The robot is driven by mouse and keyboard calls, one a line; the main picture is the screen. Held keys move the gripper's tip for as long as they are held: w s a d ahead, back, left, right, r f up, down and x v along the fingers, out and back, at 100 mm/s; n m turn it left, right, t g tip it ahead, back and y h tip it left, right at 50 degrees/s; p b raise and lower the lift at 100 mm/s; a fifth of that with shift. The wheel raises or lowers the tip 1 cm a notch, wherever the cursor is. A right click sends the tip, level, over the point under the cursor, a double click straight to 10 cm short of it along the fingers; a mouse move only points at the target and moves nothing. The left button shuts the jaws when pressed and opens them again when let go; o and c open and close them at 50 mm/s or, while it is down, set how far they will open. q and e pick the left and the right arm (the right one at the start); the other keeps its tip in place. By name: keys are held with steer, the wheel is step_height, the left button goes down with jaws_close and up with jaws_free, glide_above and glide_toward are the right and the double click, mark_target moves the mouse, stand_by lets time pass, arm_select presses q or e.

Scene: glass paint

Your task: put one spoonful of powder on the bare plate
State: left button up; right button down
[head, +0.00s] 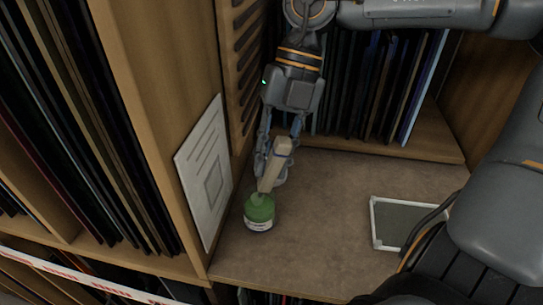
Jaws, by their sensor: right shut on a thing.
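My right gripper (271,172) reaches down from the top and is shut on a pale handle with a dark end, the spoon (273,163). The spoon stands slightly tilted, its lower end at the mouth of a green jar (259,212) with a white label. The spoon's bowl and any powder are hidden. A rectangular grey plate with a pale frame (373,223) lies flat on the shelf at the right; its visible face looks bare, and my arm covers its right part. My left gripper is not in view.
The jar stands on a brown shelf surface (318,215), clear between jar and plate. A white printed sheet (204,172) is on the wooden panel at left. Upright dark panels (365,90) fill the rack behind, and more (85,120) stand at left.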

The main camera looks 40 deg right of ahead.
mark_target(279, 138)
steer(key=shift+s+d+r+p, duration=0.15)
steer(key=shift+r+p, duration=0.2)
steer(key=shift+r, duration=0.3)
steer(key=shift+s+d+r+p, duration=0.15)
steer(key=shift+r+p, duration=0.25)
steer(key=shift+r, duration=0.25)
steer(key=shift+s+d+r+p, duration=0.15)
steer(key=shift+r+p, duration=0.2)
steer(key=shift+r, duration=0.3)
steer(key=shift+r+p, duration=0.45)
steer(key=shift+r, duration=1.8)
steer(key=shift+f, duration=0.1)
